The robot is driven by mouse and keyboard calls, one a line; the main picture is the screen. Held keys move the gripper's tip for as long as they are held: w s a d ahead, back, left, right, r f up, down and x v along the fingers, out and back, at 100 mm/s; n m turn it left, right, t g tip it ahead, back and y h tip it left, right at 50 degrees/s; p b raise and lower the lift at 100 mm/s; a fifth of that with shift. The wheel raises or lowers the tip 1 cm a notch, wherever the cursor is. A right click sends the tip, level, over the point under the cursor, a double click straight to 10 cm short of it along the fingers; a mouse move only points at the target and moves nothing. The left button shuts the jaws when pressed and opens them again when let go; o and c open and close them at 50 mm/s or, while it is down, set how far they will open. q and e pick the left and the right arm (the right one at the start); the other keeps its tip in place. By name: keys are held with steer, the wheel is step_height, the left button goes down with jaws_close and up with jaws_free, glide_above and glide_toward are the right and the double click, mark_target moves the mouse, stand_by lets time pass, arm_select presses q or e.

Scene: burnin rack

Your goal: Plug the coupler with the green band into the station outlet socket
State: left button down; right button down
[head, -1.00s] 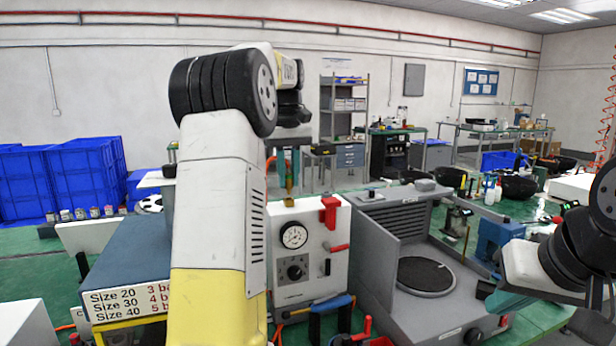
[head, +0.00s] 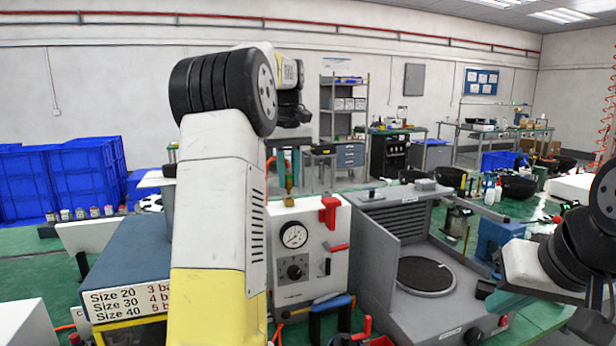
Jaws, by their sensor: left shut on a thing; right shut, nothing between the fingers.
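My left gripper (head: 288,163) points down above the white station box (head: 312,282), just behind its top edge as seen in the head view. Its teal fingers are shut on a small brass-coloured coupler (head: 290,184), held upright. Its green band is too small to make out clearly. The coupler's lower end is at the top of the box, and I cannot tell whether it touches anything there. The outlet socket is not clearly visible. My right gripper (head: 484,289) is at the right, beside the grey machine, shut and empty.
The station box carries a round gauge (head: 293,235), a black knob (head: 295,272) and a red valve (head: 329,211). A grey machine (head: 425,307) with a round dark plate stands right of it. A blue box with a size label (head: 128,298) is left. My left arm blocks part of the view.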

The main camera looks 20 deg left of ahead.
arm_select(q)
steer(key=shift+f, duration=1.15)
steer(key=c, duration=1.2)
jaws_free()
step_height(320, 180, up, 8)
steer(key=shift+f, duration=0.25)
steer(key=shift+r, duration=0.1)
